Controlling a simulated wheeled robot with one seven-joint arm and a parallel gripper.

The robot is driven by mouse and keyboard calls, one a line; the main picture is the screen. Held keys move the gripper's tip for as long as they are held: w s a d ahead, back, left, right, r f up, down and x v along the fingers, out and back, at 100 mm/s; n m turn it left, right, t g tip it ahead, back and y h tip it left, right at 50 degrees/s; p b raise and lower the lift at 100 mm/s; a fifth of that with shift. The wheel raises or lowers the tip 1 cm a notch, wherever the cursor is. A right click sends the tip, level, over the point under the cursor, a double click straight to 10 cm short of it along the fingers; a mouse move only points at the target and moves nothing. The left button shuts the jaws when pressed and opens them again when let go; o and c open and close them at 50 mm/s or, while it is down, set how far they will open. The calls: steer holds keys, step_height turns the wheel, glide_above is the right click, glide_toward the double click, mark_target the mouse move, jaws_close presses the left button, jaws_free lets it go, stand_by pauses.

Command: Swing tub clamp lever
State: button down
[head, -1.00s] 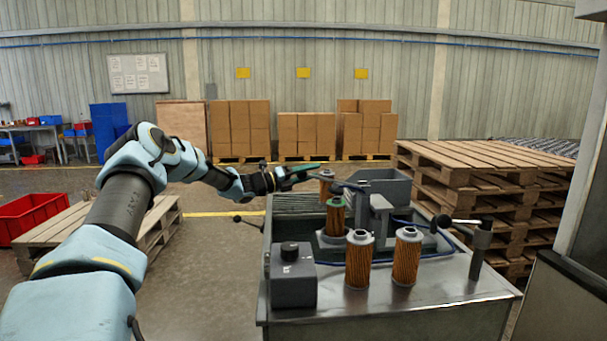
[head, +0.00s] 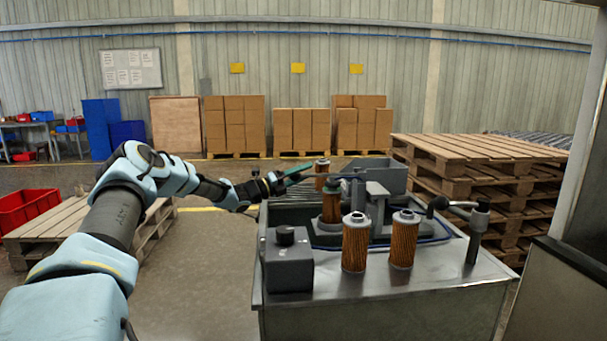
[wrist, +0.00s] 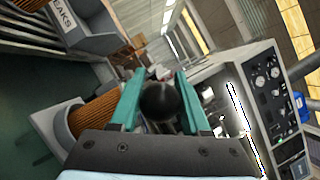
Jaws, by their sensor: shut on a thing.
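My gripper (head: 305,170) with teal fingers reaches over the far left part of the metal bench. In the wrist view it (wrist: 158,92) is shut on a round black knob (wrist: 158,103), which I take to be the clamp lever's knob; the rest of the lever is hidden. The tub (head: 292,212) lies under and beyond the forearm. An orange pleated cartridge (head: 330,208) stands in a grey holder just right of the gripper. It seems to be the cartridge (wrist: 98,108) at left in the wrist view.
Two cartridges (head: 355,245) (head: 403,242) stand on the front of the bench (head: 400,300), beside a dark box with a knob (head: 288,265). Another cartridge (head: 322,172) stands behind. A post with a handle (head: 478,235) is at right. A grey bin (head: 378,174) stands at the back.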

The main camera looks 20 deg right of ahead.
steer(key=shift+c, duration=1.9)
jaws_free()
steer(key=shift+f, duration=0.1)
steer(key=b+v, duration=0.2)
steer(key=v, duration=0.8)
steer(key=shift+a, duration=0.35)
steer(key=shift+a+f, duration=0.1)
steer(key=shift+f, duration=0.05)
